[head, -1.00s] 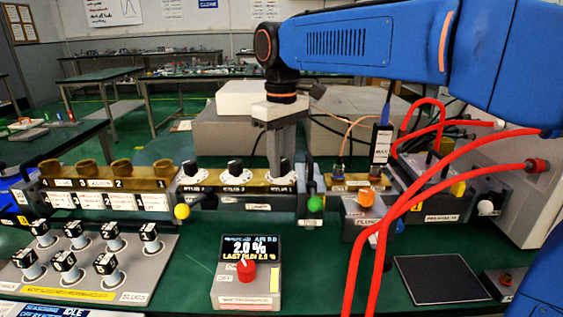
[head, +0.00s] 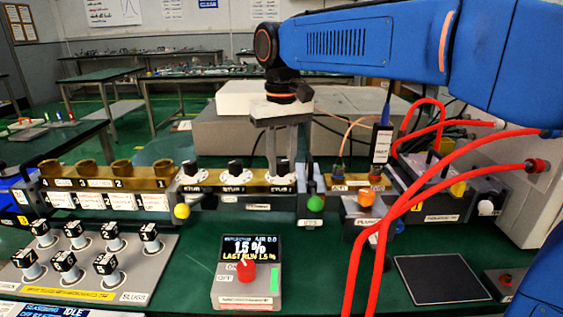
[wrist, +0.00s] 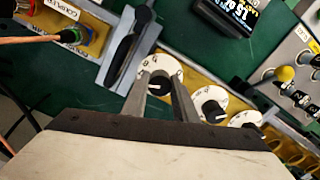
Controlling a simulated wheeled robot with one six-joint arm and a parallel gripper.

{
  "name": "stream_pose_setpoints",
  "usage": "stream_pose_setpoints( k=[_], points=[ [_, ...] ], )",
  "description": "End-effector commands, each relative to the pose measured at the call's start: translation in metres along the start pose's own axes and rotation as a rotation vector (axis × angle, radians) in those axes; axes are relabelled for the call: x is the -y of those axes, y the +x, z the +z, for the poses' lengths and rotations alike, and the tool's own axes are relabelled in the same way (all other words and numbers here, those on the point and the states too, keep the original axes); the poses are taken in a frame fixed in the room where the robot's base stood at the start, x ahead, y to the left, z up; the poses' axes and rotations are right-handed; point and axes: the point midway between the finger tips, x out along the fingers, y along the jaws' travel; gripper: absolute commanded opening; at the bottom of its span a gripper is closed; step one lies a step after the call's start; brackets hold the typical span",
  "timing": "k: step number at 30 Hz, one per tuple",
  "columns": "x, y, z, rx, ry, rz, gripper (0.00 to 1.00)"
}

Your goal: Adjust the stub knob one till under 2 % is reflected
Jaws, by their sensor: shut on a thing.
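The stub 1 knob (head: 282,168) is black on a white dial, rightmost of three knobs on the brass stub section. My gripper (head: 283,160) points down from above with its fingers shut on this knob. In the wrist view the stub 1 knob (wrist: 159,85) sits between the two fingertips, its dial partly covered by them. A green strip (head: 275,279) is lit on the meter's right side.
The other two stub knobs (head: 235,169) stand close by to the left. Red hoses (head: 385,230) hang at the right. A tray of slugs (head: 80,262) lies at the left front.

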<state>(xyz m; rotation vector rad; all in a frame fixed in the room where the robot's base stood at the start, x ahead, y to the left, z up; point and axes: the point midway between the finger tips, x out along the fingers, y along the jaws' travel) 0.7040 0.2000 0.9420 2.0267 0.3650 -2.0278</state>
Motion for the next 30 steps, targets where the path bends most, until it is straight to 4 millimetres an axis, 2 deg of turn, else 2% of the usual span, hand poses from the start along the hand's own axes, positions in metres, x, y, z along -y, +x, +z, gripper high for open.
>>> stream_pose_setpoints(
  k=[6, 7, 9, 20, 25, 30],
  points=[
    [0.000, -0.001, -0.001, -0.002, -0.001, 0.000, 0.03],
    [0.000, -0.001, -0.001, -0.002, -0.001, 0.000, 0.28],
    [0.000, -0.001, 0.000, -0.002, -0.001, 0.000, 0.44],
    [0.000, -0.003, 0.000, -0.001, -0.001, 0.000, 0.44],
    [0.000, -0.021, -0.001, -0.003, -0.001, 0.000, 0.44],
    [0.000, -0.053, -0.001, -0.003, -0.001, -0.001, 0.44]
  ],
)
